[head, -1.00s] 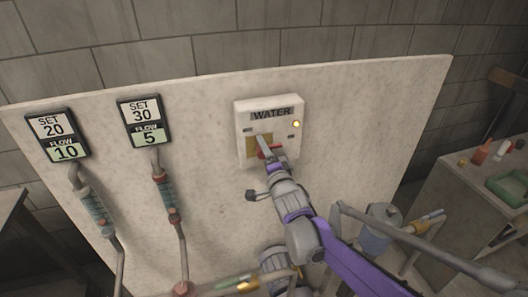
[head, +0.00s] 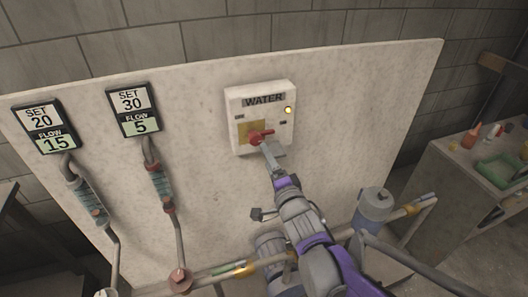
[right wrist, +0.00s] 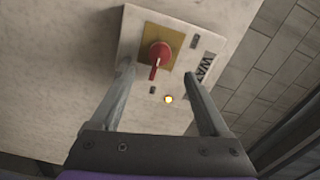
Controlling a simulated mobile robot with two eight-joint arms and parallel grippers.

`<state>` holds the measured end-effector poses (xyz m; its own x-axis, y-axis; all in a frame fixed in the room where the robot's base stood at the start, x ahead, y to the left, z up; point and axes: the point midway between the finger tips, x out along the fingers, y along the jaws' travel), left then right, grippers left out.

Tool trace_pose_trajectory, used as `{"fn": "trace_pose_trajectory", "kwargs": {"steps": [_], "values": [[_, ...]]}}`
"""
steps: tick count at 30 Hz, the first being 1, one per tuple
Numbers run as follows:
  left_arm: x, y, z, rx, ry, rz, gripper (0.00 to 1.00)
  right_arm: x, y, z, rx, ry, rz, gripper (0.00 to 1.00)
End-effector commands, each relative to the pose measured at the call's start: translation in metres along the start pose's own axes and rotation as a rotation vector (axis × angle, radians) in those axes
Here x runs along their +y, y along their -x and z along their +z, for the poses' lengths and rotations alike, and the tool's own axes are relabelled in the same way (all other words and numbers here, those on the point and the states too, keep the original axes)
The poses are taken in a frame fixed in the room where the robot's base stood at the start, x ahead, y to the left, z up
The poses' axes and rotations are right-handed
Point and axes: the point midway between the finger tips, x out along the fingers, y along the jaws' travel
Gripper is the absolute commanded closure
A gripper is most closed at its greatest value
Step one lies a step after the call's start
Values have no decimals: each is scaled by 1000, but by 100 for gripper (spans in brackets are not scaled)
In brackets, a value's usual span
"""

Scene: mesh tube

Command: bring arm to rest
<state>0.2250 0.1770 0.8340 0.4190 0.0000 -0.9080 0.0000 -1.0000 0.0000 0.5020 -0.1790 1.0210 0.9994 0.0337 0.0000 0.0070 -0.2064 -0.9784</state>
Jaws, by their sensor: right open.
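My right gripper (head: 266,150) is in front of the white WATER switch box (head: 234,110) on the pale panel. The box has a red rotary handle (head: 261,136) on a yellow plate and a lit lamp (head: 288,110). In the right wrist view the two fingers (right wrist: 165,95) stand wide apart and nothing is between them. The red handle (right wrist: 159,55) shows beyond the fingertips, apart from them. My left gripper is not in view.
Two displays hang at the left: SET 20, FLOW 15 (head: 45,127) and SET 30, FLOW 5 (head: 135,110). Pipes run below them and along the panel's bottom. A blue-grey canister (head: 373,206) stands at lower right. A cabinet with a green tray (head: 500,168) is at far right.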

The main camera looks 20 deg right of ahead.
Motion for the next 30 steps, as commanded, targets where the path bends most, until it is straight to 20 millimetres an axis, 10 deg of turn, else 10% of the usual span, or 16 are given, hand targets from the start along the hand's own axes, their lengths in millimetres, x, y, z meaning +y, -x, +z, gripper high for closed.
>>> {"fn": "trace_pose_trajectory", "kwargs": {"steps": [20,30], "values": [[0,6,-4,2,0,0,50,3,13,-3,6,74,60,21],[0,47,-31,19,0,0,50,50,122,-2,-234,705,570,21]]}}
